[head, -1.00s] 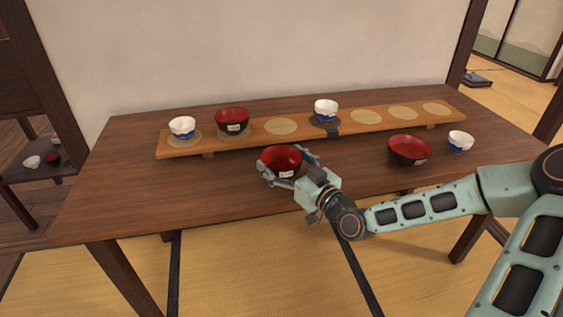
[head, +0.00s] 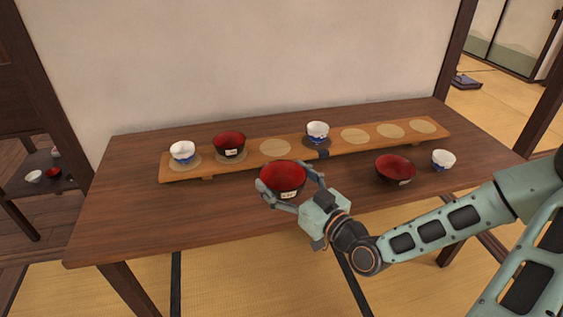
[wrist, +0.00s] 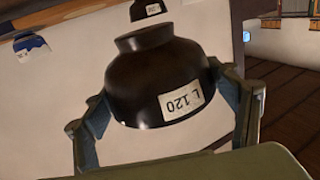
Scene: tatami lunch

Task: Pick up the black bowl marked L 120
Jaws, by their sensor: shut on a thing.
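The black bowl marked L 120, red inside, shows in the head view (head: 284,178) and in the wrist view (wrist: 150,85), where its label reads upside down. My gripper (head: 292,190) is shut on it, with one finger on each side of the bowl. In the wrist view the gripper's fingers (wrist: 165,110) flank the bowl's wall. The bowl looks upright and held above the front middle of the table.
A dark wooden table (head: 130,215) bears a long board (head: 200,172) with round pads. On the board stand a black-and-red bowl (head: 229,145) and two white-and-blue cups (head: 183,152) (head: 317,132). Another black-and-red bowl (head: 395,169) and a white cup (head: 443,160) stand at right. Several pads are empty.

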